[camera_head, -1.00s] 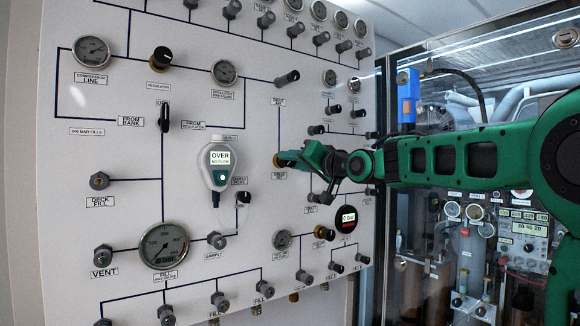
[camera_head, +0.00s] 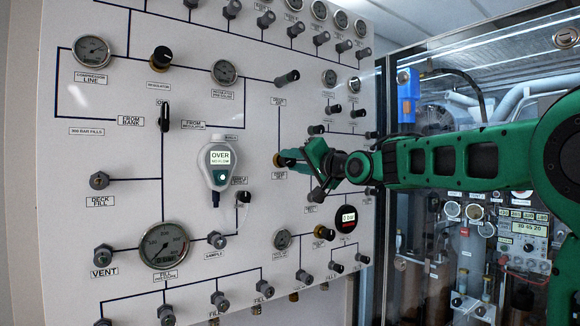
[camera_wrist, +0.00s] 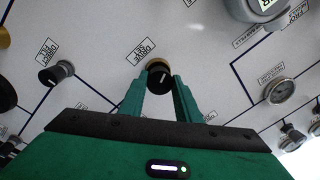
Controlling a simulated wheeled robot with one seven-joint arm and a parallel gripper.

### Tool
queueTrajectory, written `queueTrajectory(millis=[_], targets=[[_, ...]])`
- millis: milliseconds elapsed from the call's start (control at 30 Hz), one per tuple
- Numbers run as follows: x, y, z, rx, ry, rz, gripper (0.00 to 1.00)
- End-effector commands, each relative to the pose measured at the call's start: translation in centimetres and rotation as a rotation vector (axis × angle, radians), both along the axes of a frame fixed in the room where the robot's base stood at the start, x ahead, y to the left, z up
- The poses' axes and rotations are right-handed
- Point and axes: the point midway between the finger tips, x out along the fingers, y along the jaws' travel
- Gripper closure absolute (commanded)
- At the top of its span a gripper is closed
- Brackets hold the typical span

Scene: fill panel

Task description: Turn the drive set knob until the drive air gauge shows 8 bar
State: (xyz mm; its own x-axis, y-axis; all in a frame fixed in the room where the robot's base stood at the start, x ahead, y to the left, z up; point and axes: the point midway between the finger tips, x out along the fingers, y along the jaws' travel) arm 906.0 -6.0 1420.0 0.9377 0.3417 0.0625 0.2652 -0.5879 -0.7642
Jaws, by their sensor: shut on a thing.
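The drive set knob (camera_wrist: 160,77) is a dark knob with a white pointer mark and a brass collar, beside a label that appears to read DRIVE SET. My gripper (camera_wrist: 158,84) has one finger on each side of it, shut on it. In the head view my gripper (camera_head: 292,160) reaches the panel from the right and covers most of the knob; a brass edge (camera_head: 277,160) shows. I cannot tell for sure which gauge is the drive air gauge. A black round display (camera_head: 346,217) right of and below my gripper seems to read 0 bar.
The white panel (camera_head: 130,220) carries close-set knobs, valves and gauges. A handheld meter (camera_head: 219,167) showing OVER hangs left of my gripper. A small dial gauge (camera_head: 282,240) sits below. Another knob (camera_wrist: 62,71) stands left in the wrist view. A glass-fronted cabinet stands right.

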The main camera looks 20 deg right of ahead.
Motion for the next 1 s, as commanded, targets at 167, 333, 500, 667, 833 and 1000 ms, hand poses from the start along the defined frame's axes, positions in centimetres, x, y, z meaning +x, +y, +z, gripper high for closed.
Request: queueTrajectory(millis=[167, 333, 500, 667, 833, 1000], targets=[[0.1, -0.6, -0.3, -0.001, 0.006, -0.012, 0.52], [0.1, -0.4, -0.2, -0.001, 0.005, -0.007, 0.52], [-0.3, -0.4, -0.1, -0.002, 0.002, -0.005, 0.52], [-2.1, -1.0, -0.2, -0.001, 0.002, -0.006, 0.52], [-5.2, -2.2, -0.5, -0.001, 0.003, -0.007, 0.52], [-7.8, -3.2, -0.8, 0.000, 0.004, -0.006, 0.52]])
